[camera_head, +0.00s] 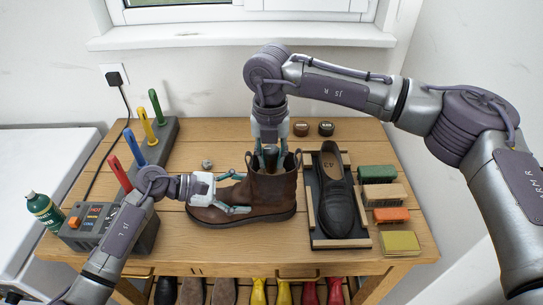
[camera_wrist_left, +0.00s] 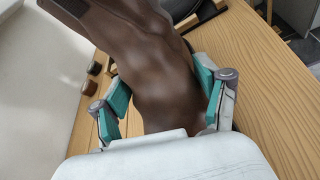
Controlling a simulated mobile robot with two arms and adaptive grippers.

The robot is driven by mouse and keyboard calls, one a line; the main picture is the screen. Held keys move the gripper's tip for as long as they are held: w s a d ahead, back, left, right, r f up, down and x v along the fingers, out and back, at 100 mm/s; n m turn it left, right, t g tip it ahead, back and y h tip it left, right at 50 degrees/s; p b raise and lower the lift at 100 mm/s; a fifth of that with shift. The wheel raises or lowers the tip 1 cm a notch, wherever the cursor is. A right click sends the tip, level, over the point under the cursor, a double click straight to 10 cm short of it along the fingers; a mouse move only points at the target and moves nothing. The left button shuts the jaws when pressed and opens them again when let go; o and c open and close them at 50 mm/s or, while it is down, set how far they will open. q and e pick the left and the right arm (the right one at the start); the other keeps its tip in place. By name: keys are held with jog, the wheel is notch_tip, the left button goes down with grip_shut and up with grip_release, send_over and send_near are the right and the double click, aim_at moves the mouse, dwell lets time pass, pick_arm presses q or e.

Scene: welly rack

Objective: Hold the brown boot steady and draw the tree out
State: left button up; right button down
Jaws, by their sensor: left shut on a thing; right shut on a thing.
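The brown boot (camera_head: 270,195) stands upright on the wooden table, toe to the left. My left gripper (camera_head: 240,192) is shut on the boot across its foot. In the left wrist view the boot (camera_wrist_left: 165,85) lies between both fingers of the left gripper (camera_wrist_left: 165,105). My right gripper (camera_head: 271,158) points down into the top of the boot shaft. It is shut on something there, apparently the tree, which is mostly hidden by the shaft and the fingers.
A black shoe (camera_head: 336,200) lies in a tray (camera_head: 342,243) right of the boot. Brushes and sponges (camera_head: 392,215) line the right side. A grey rack with coloured handles (camera_head: 145,160) and a green bottle (camera_head: 45,212) are left. Two small tins (camera_head: 301,129) stand behind.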

pick_arm(q)
jog(key=shift+f, duration=0.1)
pick_arm(e)
jog(key=shift+w+r, duration=0.1)
jog(key=shift+r, duration=0.1)
jog(key=shift+r, duration=0.2)
pick_arm(q)
jog(key=shift+f, duration=0.1)
pick_arm(e)
notch_tip(320, 180, up, 18)
dwell(3.0)
jog(key=shift+f, duration=0.1)
pick_arm(q)
jog(key=o, duration=1.3)
jog(key=shift+c, duration=0.2)
jog(key=o, duration=0.4)
jog(key=shift+w, duration=0.1)
jog(key=shift+o, duration=0.2)
pick_arm(e)
jog(key=shift+w+a, duration=0.1)
pick_arm(q)
jog(key=shift+a, duration=0.1)
